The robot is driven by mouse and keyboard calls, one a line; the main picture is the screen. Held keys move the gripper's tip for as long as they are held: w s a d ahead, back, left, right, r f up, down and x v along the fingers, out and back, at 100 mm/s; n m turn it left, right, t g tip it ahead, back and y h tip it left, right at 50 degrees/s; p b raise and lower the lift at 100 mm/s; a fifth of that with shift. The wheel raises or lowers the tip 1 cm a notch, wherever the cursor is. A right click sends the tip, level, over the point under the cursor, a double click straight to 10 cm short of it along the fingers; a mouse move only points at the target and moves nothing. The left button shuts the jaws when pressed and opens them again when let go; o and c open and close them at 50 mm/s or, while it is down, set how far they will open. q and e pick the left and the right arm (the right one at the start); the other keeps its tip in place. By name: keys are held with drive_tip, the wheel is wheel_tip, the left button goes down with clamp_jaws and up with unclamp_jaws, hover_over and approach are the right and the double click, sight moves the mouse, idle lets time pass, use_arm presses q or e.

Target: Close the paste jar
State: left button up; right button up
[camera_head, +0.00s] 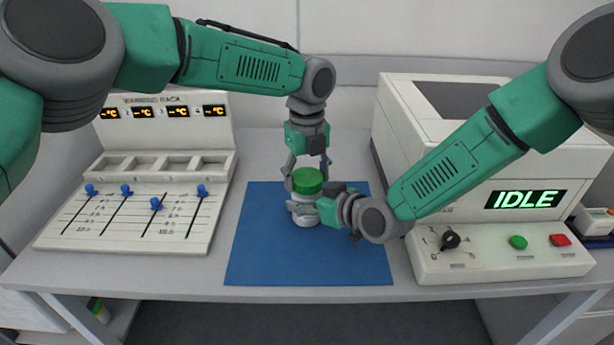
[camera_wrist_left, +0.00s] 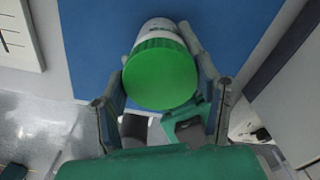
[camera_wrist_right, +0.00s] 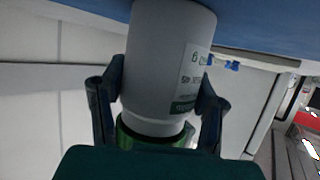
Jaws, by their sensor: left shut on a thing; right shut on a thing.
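The paste jar (camera_head: 307,221) is white and stands upright on the blue mat. A green lid (camera_head: 307,180) sits at its top, and its round top face also shows in the left wrist view (camera_wrist_left: 160,75). My left gripper (camera_head: 307,173) points down from above, shut on the lid with a finger on either side. My right gripper (camera_head: 311,204) comes in from the right, shut on the jar body, which shows with its printed label in the right wrist view (camera_wrist_right: 165,60). There the green lid meets the jar's neck; whether it is fully tightened cannot be told.
The blue mat (camera_head: 260,255) is clear around the jar. A warming rack (camera_head: 130,215) with blue sliders stands to the left. A white machine (camera_head: 440,262) showing IDLE, with a knob and green and red buttons, stands to the right. The table's front edge lies close to the mat.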

use_arm(q)
drive_tip(key=shift+f, duration=0.6)
drive_tip(key=m, duration=0.6)
drive_tip(key=shift+m, duration=0.4)
drive_tip(key=m, duration=0.5)
drive_tip(key=shift+m, duration=0.3)
drive_tip(key=shift+w+m, duration=0.15)
drive_tip(key=shift+m, duration=0.45)
drive_tip(key=shift+a, duration=0.1)
drive_tip(key=o, duration=0.8)
